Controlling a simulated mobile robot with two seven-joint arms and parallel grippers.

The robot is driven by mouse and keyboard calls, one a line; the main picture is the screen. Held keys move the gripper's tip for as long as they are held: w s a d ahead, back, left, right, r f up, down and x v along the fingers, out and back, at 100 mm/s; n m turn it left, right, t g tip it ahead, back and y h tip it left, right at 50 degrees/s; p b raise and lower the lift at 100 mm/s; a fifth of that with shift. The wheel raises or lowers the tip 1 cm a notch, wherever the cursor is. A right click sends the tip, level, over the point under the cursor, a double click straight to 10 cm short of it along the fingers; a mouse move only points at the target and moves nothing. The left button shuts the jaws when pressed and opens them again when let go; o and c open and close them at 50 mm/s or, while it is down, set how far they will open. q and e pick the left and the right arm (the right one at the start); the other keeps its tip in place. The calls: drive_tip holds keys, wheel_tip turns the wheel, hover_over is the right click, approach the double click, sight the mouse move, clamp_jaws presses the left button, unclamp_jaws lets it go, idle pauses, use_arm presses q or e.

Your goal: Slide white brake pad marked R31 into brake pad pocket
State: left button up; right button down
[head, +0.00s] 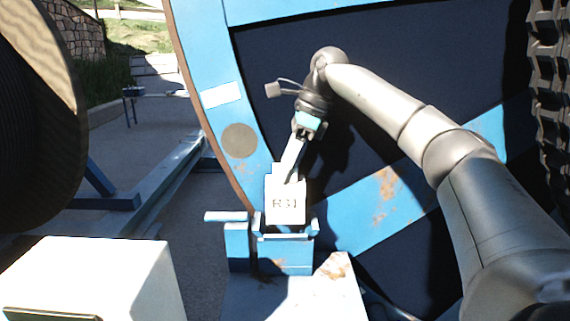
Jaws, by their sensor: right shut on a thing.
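The white brake pad marked R31 (286,208) is upright in the middle of the head view. Its lower edge is at the top opening of the blue brake pad pocket (286,252), between the pocket's side walls. How deep it sits inside is hidden by the pocket's front. My right gripper (298,152) comes down from above and is shut on the narrow white upper part of the pad. The fingertips are small and partly hard to make out. My left gripper is not in view.
A large blue reel flange (225,130) stands close behind the pocket. A chain (545,90) hangs at the right.

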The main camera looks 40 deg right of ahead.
sight(285, 209)
drive_tip(key=shift+f+b, duration=0.35)
drive_tip(key=shift+f, duration=0.5)
drive_tip(key=shift+p, duration=0.3)
drive_tip(key=shift+f, duration=0.15)
idle(0.5)
drive_tip(key=shift+f+b, duration=2.15)
drive_tip(key=shift+f, duration=1.45)
drive_tip(key=shift+p, duration=0.3)
drive_tip(key=shift+f, duration=0.55)
idle(0.4)
